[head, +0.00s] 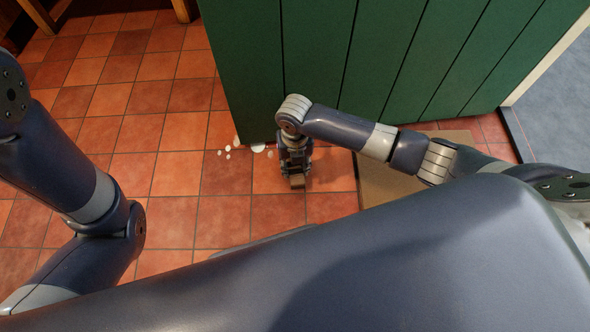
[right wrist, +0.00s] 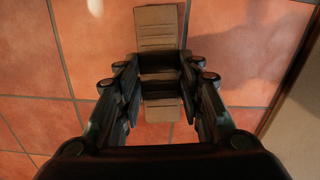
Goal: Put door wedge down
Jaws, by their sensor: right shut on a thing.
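My right gripper (head: 295,167) points down at the tiled floor, close to the bottom of the green door. It is shut on the door wedge, a tan block whose end (head: 297,181) shows below the fingers in the head view. In the right wrist view the ridged tan door wedge (right wrist: 157,28) sticks out beyond the fingers of the gripper (right wrist: 160,88), which cover its middle. I cannot tell whether the wedge touches the floor. My left arm comes in at the left of the head view, but its gripper is out of the picture.
The green plank door (head: 330,60) stands just behind the right gripper. White spots (head: 228,150) lie on the red tile floor (head: 160,130) beside it. A flat tan mat or board (head: 385,185) lies right of the gripper. Open tiles lie to the left.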

